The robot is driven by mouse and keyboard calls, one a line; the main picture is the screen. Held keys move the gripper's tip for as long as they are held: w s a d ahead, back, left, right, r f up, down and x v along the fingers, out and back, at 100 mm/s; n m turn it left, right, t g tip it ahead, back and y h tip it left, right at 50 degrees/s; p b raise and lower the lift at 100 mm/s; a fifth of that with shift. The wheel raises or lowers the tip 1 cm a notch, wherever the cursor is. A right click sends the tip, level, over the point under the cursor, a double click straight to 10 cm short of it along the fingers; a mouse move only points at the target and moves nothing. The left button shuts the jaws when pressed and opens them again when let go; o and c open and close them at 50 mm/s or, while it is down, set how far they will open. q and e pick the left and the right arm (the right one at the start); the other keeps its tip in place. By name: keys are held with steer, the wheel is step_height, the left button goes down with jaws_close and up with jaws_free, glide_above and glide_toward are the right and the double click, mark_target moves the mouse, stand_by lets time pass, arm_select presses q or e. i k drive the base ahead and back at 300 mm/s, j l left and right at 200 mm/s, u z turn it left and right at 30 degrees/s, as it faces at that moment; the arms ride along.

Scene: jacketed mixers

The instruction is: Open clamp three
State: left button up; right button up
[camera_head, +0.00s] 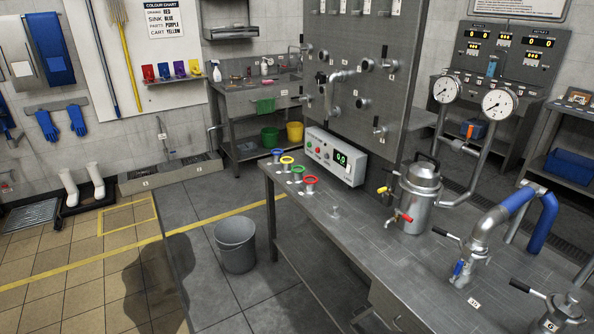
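No part that I can identify as clamp three shows; the small number labels are mostly too small to read. A steel vessel (419,197) with a black top handle stands on the workbench (350,235). It has a yellow-handled valve (384,191) and a red-handled valve (402,217) on its side. To its right, a steel pipe fitting (468,262) with a black lever and a blue valve handle joins a blue hose (512,205). Another fitting with a black lever (535,292) sits at the lower right, cut by the frame edge. Neither of my grippers is in view.
Blue, yellow, green and red rings (310,181) line the bench's left end, beside a control box (335,157). A grey panel (365,75) with pipe fittings rises behind. A grey bucket (236,246) stands on the floor left of the bench. The bench's front middle is clear.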

mark_target(562, 314)
steer(key=z, duration=1.8)
